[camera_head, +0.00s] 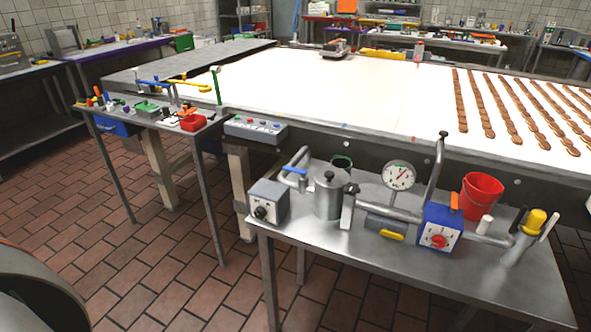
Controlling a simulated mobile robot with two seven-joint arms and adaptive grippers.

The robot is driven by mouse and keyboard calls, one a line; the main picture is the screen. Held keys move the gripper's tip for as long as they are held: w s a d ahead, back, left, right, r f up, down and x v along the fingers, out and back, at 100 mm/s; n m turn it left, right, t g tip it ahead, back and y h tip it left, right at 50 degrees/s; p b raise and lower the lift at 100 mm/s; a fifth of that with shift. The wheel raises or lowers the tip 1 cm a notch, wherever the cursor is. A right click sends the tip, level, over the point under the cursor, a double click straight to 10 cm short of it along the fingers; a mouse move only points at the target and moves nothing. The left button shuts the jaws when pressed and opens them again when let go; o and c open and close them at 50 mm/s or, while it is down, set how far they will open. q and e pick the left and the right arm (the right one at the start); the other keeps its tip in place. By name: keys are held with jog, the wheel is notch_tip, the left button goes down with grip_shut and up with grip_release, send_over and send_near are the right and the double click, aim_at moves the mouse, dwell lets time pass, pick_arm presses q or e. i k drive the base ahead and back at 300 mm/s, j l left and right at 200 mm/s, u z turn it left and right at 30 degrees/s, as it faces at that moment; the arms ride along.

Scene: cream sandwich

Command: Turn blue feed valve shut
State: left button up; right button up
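On the steel table (470,280) at the right, a blue lever handle (294,171) sits on a grey pipe beside a lidded metal pot (329,194). The handle lies roughly along the picture's horizontal; whether the valve is open or shut I cannot tell. A blue box (427,211) with a red knob on its white face stands farther right on the same pipework. A round dial gauge (398,176) stands between pot and box. Neither of my grippers is in view, and nothing touches the blue handle.
A grey box with a black knob (268,203) stands just left of the pot. A red bucket (481,195) and a yellow-topped part (536,221) are at the right. A long white conveyor (330,90) runs behind. Tiled floor (160,275) is clear at the left.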

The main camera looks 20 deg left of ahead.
aim_at(303, 172)
jog(key=i+j+z, duration=0.15)
jog(key=j, duration=0.3)
jog(key=i+j+z, duration=0.1)
jog(key=j, duration=0.4)
jog(key=i+j+z, duration=0.15)
jog(key=j, duration=0.35)
